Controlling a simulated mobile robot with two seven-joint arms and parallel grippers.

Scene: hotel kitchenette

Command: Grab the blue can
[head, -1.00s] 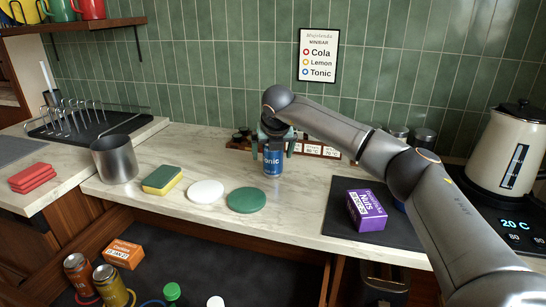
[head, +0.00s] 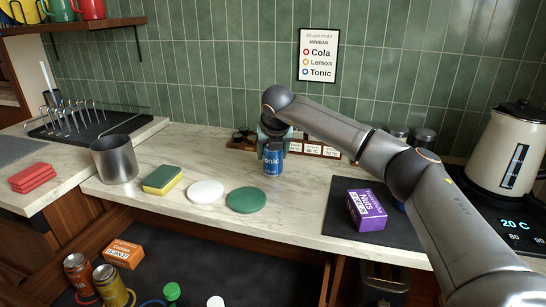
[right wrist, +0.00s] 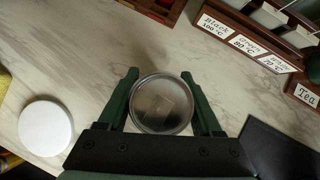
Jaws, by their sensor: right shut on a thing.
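The blue can (head: 272,163), with "Tonic" lettering, stands upright on the marble counter in the head view. My right gripper (head: 273,142) comes down over it from above and is shut on it, with a finger on either side. In the right wrist view the can's round silver top (right wrist: 161,104) sits between the two green fingers of the gripper (right wrist: 162,95). The gripper hides the can's upper part in the head view. My left gripper is in neither view.
A green disc (head: 246,200) and a white disc (head: 206,191) lie left of the can. A sponge (head: 162,180) and metal pot (head: 114,160) stand further left. A purple nuts box (head: 366,209) stands on a dark mat at right. A tea rack (head: 314,149) is behind.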

